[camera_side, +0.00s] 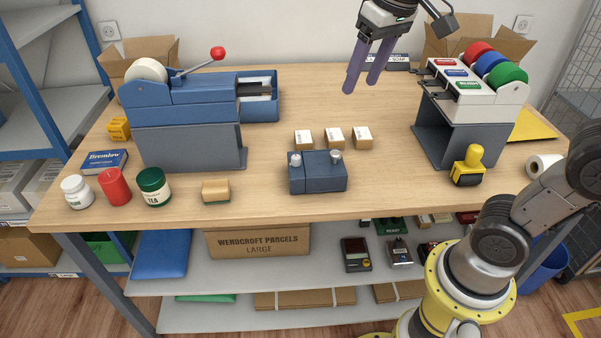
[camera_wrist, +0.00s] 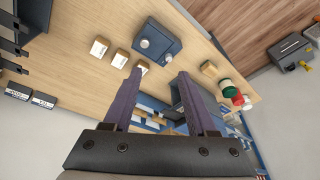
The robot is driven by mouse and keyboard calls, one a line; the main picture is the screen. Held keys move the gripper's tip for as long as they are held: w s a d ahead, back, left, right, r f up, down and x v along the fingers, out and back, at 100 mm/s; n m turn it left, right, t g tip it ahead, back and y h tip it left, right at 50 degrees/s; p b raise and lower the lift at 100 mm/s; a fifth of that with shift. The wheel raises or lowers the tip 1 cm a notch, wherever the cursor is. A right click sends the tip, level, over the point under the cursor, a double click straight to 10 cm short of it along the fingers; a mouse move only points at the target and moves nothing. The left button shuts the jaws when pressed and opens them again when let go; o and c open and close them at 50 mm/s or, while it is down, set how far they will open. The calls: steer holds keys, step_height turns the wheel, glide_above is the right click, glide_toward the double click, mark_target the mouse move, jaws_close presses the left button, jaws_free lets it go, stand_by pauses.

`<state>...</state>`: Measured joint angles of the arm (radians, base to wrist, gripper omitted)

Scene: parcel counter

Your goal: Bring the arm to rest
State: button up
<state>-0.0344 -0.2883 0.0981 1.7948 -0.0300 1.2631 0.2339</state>
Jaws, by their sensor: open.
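My gripper (camera_side: 367,80) has two purple fingers and hangs high above the back of the wooden counter (camera_side: 270,198), right of its middle. In the wrist view my gripper (camera_wrist: 160,85) is open, with nothing between its fingers. No object touches the fingers. Three small labelled boxes (camera_side: 333,136) stand in a row on the counter, below and in front of my gripper. A blue box with two silver knobs (camera_side: 318,172) stands in front of them.
A blue machine with a red-knobbed lever (camera_side: 180,100) stands left. A label dispenser with coloured rolls (camera_side: 470,90) stands right, near my gripper.

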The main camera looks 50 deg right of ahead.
steer(key=s+f+n+t, duration=0.2)
steer(key=s+f, duration=0.8)
steer(key=s, duration=0.2)
steer(key=shift+s+d, duration=0.2)
steer(key=shift+s, duration=0.2)
steer(key=shift+r, duration=0.1)
